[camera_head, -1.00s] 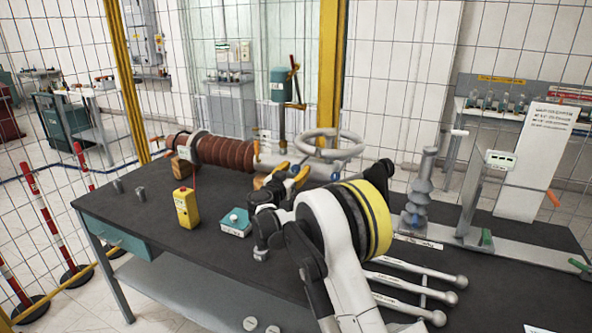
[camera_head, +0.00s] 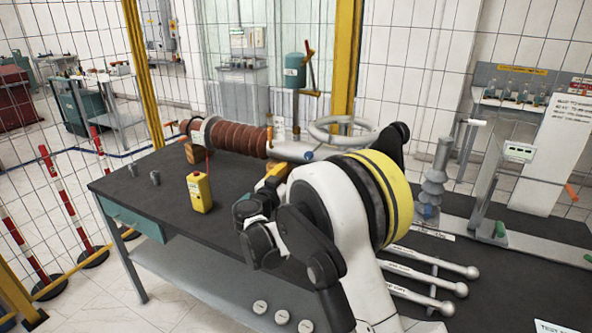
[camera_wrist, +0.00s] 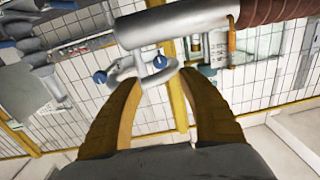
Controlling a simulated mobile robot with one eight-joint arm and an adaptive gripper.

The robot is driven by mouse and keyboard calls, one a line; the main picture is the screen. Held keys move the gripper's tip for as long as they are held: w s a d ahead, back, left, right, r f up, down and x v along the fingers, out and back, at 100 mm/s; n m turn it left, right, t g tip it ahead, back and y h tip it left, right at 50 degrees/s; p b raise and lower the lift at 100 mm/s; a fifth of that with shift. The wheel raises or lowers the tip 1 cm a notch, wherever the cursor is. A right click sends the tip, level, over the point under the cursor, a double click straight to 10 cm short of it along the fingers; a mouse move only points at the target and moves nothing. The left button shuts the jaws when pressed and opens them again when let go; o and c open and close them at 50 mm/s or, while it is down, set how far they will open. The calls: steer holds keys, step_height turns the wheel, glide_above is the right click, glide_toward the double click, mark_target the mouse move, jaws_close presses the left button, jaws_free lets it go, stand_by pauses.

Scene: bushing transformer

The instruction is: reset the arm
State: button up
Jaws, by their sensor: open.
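My gripper (camera_wrist: 157,80) is open in the wrist view, its two brownish-yellow fingers apart with nothing between them. Beyond the fingertips, the wrist view shows the bushing's grey tube (camera_wrist: 175,22) and part of its brown ribbed section. In the head view, my white arm with its yellow band (camera_head: 388,197) reaches over the middle of the bench. The dark wrist joints hang above the bench's front edge.
The dark bench (camera_head: 150,208) carries the brown ribbed bushing (camera_head: 238,138), a yellow box (camera_head: 199,192), small grey weights (camera_head: 155,178), a grey insulator (camera_head: 435,175) and several ball-ended rods (camera_head: 425,284). A grey wheel-like ring (camera_head: 342,131) stands behind my arm.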

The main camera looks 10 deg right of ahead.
steer(key=s+d+r+n+g+y, duration=0.25)
steer(key=s+d, duration=0.35)
steer(key=s, duration=0.4)
steer(key=s+d+r+n+g+y, duration=0.1)
steer(key=s+d+r+g, duration=0.3)
steer(key=s, duration=0.6)
steer(key=s+a+f+n+y, duration=0.1)
steer(key=s+f+y, duration=0.1)
steer(key=s, duration=0.6)
steer(key=s+a+f+n+g+y, duration=0.1)
steer(key=s+f+y, duration=0.1)
steer(key=s, duration=0.6)
steer(key=s+a+f+n+y, duration=0.1)
steer(key=s+f, duration=0.3)
steer(key=s, duration=0.4)
steer(key=shift+s+a+f+n+y, duration=0.25)
steer(key=shift+n+y, duration=0.2)
steer(key=shift+y, duration=0.3)
